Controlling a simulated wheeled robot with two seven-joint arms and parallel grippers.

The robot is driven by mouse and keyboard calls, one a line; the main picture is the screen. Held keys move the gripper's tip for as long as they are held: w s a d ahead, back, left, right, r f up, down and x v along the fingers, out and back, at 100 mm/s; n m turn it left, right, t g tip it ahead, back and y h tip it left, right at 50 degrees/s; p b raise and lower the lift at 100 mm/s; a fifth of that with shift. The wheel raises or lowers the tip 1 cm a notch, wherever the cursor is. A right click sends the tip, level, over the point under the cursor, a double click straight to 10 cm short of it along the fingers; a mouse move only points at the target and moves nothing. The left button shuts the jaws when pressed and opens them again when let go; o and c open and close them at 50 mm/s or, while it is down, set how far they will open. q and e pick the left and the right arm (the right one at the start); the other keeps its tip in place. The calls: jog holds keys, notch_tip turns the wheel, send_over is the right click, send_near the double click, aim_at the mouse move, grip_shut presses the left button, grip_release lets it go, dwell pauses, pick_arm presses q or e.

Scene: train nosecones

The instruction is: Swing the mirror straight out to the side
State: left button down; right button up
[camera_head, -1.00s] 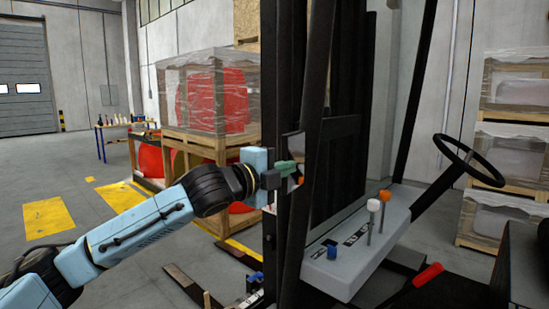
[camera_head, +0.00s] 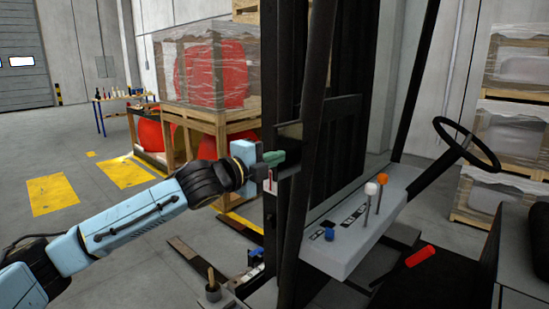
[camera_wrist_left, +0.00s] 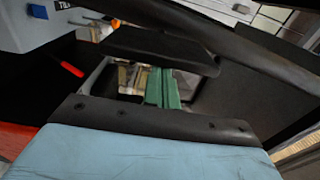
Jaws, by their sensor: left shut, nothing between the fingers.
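The mirror (camera_head: 290,130) is a small dark panel beside the forklift's front post (camera_head: 312,130) in the head view, partly behind the post. In the left wrist view a black bar-like part (camera_wrist_left: 160,47) crosses just beyond my fingers; I cannot tell whether it belongs to the mirror. My left gripper (camera_head: 274,158) has green fingers, closed together and empty, just below and left of the mirror. The fingers also show in the left wrist view (camera_wrist_left: 162,88). Whether they touch the mirror is unclear. My right gripper is not in view.
The forklift's grey console (camera_head: 350,225) with levers and the steering wheel (camera_head: 466,145) stand to the right. A wrapped crate (camera_head: 205,70) is behind my left arm. Open floor lies at the left.

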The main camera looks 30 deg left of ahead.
pick_arm(q)
jog(key=d+b+v, duration=0.1)
jog(key=b+v, duration=0.2)
jog(key=v, duration=0.6)
jog(key=shift+s, duration=0.35)
jog(key=shift+a, duration=0.1)
